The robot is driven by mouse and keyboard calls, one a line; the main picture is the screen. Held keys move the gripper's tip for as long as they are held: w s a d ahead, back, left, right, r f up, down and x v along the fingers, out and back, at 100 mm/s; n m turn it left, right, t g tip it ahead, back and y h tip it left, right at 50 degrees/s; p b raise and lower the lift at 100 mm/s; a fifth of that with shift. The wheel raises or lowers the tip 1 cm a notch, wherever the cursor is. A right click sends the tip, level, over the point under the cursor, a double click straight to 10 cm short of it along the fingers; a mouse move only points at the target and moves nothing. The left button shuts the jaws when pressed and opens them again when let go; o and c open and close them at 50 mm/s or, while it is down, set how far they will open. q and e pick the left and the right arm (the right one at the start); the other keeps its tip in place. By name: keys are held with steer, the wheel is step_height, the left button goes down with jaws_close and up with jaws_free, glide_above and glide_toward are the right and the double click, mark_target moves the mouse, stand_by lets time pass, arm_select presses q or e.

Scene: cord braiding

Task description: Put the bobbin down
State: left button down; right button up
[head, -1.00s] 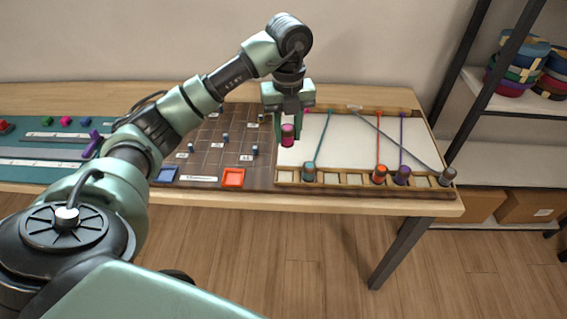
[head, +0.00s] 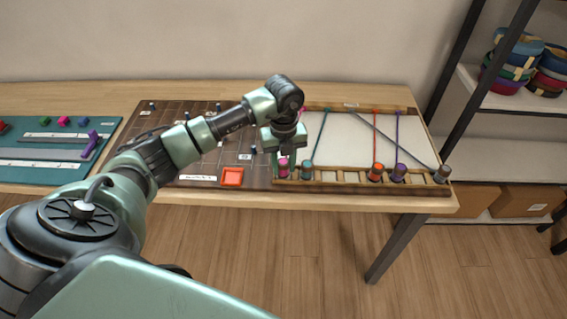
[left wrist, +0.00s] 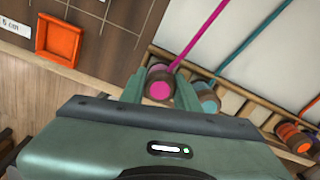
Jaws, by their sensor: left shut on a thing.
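The pink bobbin (head: 284,170) is at the left end of the slotted wooden rail (head: 328,178) along the board's front edge. My left gripper (head: 283,160) reaches down from above and is shut on it. In the left wrist view the pink bobbin (left wrist: 160,84) sits between the two fingers, with its pink cord running up to the right. It is at the rail, but I cannot tell whether it rests fully in its slot. The teal bobbin (head: 306,171) stands just to its right. My right gripper is not in view.
An orange bobbin (head: 376,172), a purple bobbin (head: 399,172) and a grey bobbin (head: 442,174) sit farther right along the rail, with empty slots between some. An orange square tray (head: 232,177) lies left of the rail. A shelf rack stands at the right.

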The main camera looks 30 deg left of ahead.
mark_target(284, 162)
arm_select(q)
steer(key=shift+f, duration=0.3)
steer(key=c, duration=1)
jaws_free()
steer(key=shift+c, duration=0.2)
steer(key=shift+r, duration=0.6)
step_height(284, 162, up, 12)
steer(key=b, duration=0.2)
steer(key=shift+f, duration=0.25)
